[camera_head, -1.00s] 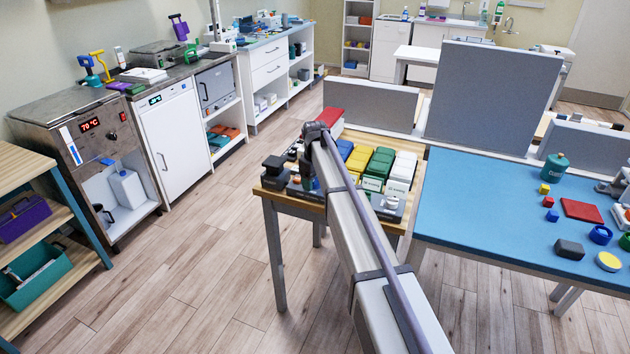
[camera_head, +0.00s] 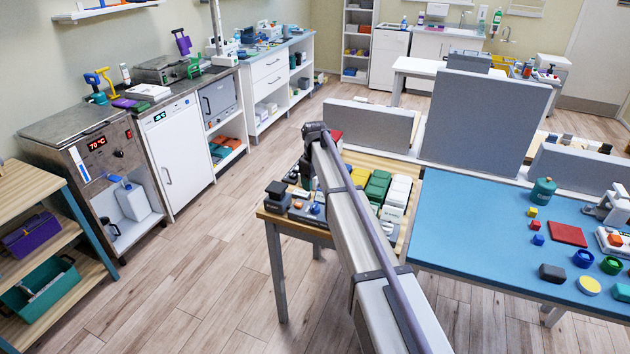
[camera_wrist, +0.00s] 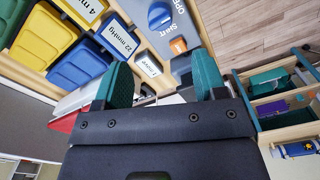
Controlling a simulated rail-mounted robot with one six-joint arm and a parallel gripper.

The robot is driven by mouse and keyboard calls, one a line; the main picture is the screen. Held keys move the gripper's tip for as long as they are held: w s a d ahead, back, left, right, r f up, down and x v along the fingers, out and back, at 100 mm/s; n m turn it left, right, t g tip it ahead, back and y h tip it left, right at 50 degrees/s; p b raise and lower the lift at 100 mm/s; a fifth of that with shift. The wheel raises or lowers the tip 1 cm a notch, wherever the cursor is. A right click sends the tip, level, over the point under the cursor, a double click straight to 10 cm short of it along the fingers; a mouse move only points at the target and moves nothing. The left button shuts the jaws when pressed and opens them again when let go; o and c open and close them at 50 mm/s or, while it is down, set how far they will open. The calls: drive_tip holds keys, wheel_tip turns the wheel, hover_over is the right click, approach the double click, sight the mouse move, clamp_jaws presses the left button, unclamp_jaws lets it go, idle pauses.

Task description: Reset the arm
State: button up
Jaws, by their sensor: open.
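My arm reaches out from the bottom of the head view over the wooden table (camera_head: 268,217). My gripper shows in the wrist view (camera_wrist: 163,88) with its two green fingertips apart and nothing between them. In the head view the gripper is hidden behind my own arm.
The blue table (camera_head: 470,230) at the right holds a green jar (camera_head: 543,191), a red square (camera_head: 568,234) and small coloured pieces. Grey partitions (camera_head: 485,120) stand behind it. A steel cabinet (camera_head: 75,140) and wooden shelf (camera_head: 30,190) stand at the left. The floor between is clear.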

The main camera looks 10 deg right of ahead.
drive_tip(key=s+m, duration=0.7)
drive_tip(key=s, duration=3.1)
drive_tip(key=shift+s, duration=0.25)
drive_tip(key=shift+d, duration=0.1)
